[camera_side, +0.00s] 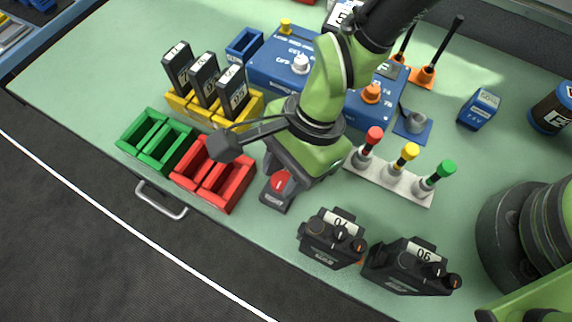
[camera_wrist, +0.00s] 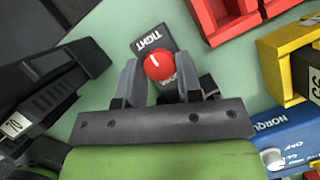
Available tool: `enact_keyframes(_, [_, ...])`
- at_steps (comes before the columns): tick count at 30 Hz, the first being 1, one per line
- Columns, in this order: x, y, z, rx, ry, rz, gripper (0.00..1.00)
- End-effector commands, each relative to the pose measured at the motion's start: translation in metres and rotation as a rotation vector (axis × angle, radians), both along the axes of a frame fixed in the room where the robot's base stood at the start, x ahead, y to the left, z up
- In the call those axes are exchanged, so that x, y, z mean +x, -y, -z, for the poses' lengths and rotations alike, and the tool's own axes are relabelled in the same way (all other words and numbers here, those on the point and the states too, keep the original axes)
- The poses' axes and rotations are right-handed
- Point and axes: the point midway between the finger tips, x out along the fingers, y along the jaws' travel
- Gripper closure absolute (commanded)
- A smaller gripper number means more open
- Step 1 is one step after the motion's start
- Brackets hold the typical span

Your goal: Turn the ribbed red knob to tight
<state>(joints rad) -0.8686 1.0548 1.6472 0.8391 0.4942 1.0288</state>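The red knob (camera_wrist: 158,65) sits on a dark base plate (camera_wrist: 150,38) marked "TIGHT" in the wrist view. A white line on the knob points up and slightly left in that view, toward the lettering. In the side view the red knob (camera_side: 281,181) shows partly, beside my gripper. My gripper (camera_wrist: 158,72) has its two grey fingers spread to either side of the knob in the wrist view. A gap shows by the left finger; the right finger lies close, and I cannot tell whether it touches.
Red bins (camera_side: 213,174) and green bins (camera_side: 156,141) stand left of the knob. Two black radios (camera_side: 333,238) (camera_side: 410,268) are at the front. A rack of red, yellow and green-topped posts (camera_side: 390,184) is to the right. A blue box (camera_side: 283,68) stands behind.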

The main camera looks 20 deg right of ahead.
Motion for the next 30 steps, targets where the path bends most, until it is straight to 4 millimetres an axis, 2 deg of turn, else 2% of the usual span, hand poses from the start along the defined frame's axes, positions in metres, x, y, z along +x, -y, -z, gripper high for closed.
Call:
enact_keyframes(1, [0.0, 0.0, 0.0, 0.0, 0.001, 0.0, 0.55])
enact_keyframes(3, [0.0, 0.0, 0.0, 0.0, 0.001, 0.0, 0.44])
enact_keyframes(11, [0.0, 0.0, -0.001, 0.001, 0.0, 0.0, 0.44])
enact_keyframes(14, [0.001, 0.002, -0.007, 0.001, 0.0, 0.0, 0.44])
enact_keyframes(24, [0.011, 0.024, -0.066, 0.005, 0.003, 0.002, 0.44])
enact_keyframes(30, [0.014, 0.033, -0.088, 0.001, 0.0, 0.0, 0.44])
